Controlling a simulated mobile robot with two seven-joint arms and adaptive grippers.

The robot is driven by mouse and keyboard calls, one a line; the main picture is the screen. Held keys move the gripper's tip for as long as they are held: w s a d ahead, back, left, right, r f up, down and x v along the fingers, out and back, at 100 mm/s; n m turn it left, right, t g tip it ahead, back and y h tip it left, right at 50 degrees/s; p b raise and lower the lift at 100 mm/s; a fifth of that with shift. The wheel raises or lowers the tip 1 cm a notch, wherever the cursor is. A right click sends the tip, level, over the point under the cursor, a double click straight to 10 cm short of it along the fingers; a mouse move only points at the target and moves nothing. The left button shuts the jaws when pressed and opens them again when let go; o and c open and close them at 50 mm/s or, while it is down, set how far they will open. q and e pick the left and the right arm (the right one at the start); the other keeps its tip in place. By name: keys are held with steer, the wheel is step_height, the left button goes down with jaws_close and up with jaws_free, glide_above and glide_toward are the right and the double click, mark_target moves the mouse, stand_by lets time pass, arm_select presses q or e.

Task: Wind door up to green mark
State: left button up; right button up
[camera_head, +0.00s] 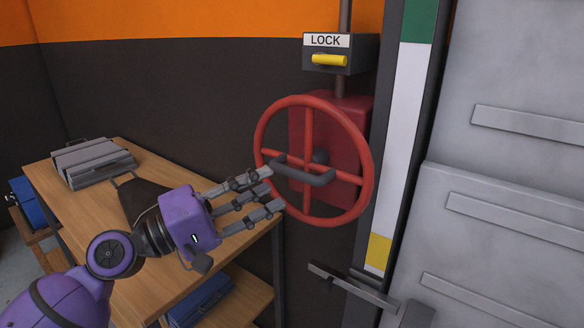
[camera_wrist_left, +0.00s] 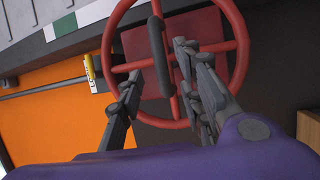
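A red handwheel (camera_head: 262,124) with a dark grey grip bar (camera_head: 305,174) across its face is mounted on a red box (camera_head: 345,110) on the wall. My left gripper (camera_head: 268,190) is open at the wheel's left side, its fingers pointing at the wheel. In the left wrist view the grip bar (camera_wrist_left: 157,55) lies ahead, between the lines of the open fingers (camera_wrist_left: 160,92); I cannot tell if they touch the wheel. The green mark (camera_head: 418,20) tops a white strip (camera_head: 405,110) with a yellow mark (camera_head: 378,251) at its bottom. The grey panelled door (camera_head: 510,210) stands at right. My right gripper is not in view.
A box labelled LOCK (camera_head: 338,58) with a yellow handle (camera_head: 329,60) sits above the wheel. A wooden workbench (camera_head: 140,215) with a grey metal case (camera_head: 92,162) stands at left, under my left arm. A dark metal bar (camera_head: 350,285) sticks out below the wheel.

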mark_target(287, 174)
arm_select(q)
steer(key=p+x, duration=0.1)
steer(key=x, duration=0.4)
steer(key=shift+w+d+r+p, duration=0.25)
steer(key=shift+w+r+p, duration=0.05)
steer(key=shift+p, duration=0.1)
steer(key=shift+w+d, duration=0.2)
steer(key=shift+d, duration=0.1)
steer(key=shift+w+d+f, duration=0.1)
steer(key=shift+d+f, duration=0.05)
steer(key=shift+d, duration=0.1)
steer(key=c, duration=0.8)
jaws_close()
